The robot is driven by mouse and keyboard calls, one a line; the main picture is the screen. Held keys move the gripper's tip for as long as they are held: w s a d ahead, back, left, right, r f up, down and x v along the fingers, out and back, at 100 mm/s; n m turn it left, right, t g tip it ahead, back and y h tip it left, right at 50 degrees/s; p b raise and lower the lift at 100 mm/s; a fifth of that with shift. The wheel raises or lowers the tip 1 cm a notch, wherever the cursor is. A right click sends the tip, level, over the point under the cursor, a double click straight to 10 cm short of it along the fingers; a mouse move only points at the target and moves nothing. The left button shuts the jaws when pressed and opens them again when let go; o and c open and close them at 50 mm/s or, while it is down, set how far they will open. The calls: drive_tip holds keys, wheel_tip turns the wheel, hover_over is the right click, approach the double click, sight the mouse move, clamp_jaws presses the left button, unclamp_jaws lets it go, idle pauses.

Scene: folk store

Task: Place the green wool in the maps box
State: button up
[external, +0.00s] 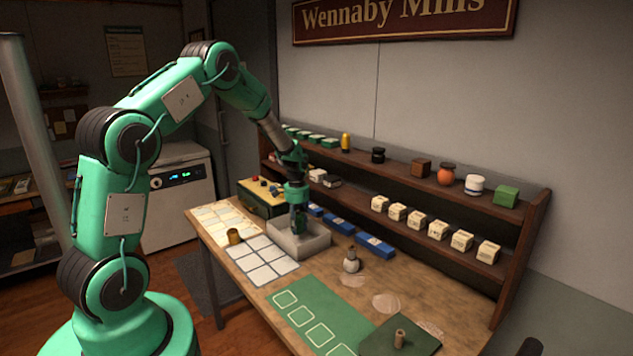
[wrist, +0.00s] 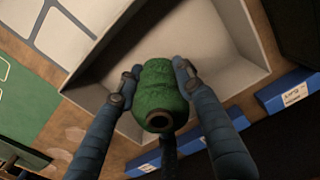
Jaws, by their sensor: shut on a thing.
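The green wool (wrist: 160,92) is a rounded green spool with a hollow brown core end. It sits between the two fingers of my gripper (wrist: 155,82), which is shut on it. In the wrist view a pale grey open box (wrist: 222,84) lies behind the wool. In the external view my gripper (external: 297,222) points down into or just over this pale box (external: 318,243); the wool cannot be made out there. I cannot read a maps label on any box. A blue box (wrist: 291,93) with a white label lies beside the pale box.
Several blue boxes (external: 375,246) line the back of the table. A green mat (external: 300,310) lies in front. A wooden shelf (external: 400,178) stands behind.

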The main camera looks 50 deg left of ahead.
drive_tip(key=shift+f, duration=1.7)
drive_tip(key=shift+f, duration=0.1)
drive_tip(key=o, duration=0.9)
wheel_tip(320, 180, up, 12)
drive_tip(key=shift+r+p, duration=0.15)
drive_tip(key=shift+p, duration=0.3)
